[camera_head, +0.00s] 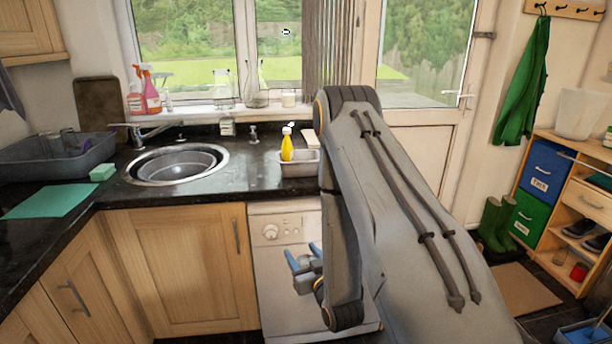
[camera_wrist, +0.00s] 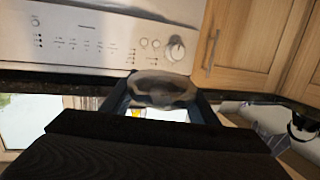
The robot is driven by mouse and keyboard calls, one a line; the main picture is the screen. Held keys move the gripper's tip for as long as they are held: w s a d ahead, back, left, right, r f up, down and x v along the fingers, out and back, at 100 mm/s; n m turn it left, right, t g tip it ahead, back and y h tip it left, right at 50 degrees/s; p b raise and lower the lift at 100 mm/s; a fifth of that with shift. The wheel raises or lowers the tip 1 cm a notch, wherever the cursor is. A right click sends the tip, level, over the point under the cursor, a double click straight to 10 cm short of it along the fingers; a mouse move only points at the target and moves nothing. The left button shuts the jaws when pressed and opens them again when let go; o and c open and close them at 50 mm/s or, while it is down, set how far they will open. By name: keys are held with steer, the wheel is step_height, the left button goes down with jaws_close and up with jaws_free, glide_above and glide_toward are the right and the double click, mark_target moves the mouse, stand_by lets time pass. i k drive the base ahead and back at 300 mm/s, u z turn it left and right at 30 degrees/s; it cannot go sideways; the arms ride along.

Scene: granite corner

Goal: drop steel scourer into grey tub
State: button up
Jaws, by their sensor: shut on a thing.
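My gripper (camera_head: 302,268), with blue fingers, hangs in front of the white appliance, below counter height. In the wrist view, my gripper (camera_wrist: 160,98) is shut on a round, grey-brown steel scourer (camera_wrist: 160,88), which sits between its dark blue fingers. A small grey tub (camera_head: 298,170) stands on the black counter, right of the sink, above and behind my gripper. A yellow bottle (camera_head: 287,148) stands at its left side, seemingly inside it. My arm hides what lies right of the tub.
The white appliance (camera_head: 285,230) is under the counter edge. A round sink (camera_head: 178,163) with a tap is left of the tub. A dark grey basin (camera_head: 60,172), a green sponge (camera_head: 102,172) and a green cloth (camera_head: 50,201) lie farther left. Bare counter (camera_head: 240,180) separates sink and tub.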

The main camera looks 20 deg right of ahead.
mark_target(300, 172)
steer(key=k, duration=1)
steer(key=z, duration=0.7)
steer(key=i, duration=0.65)
steer(key=z, duration=1.05)
steer(key=i, duration=1.75)
steer(key=u, duration=0.5)
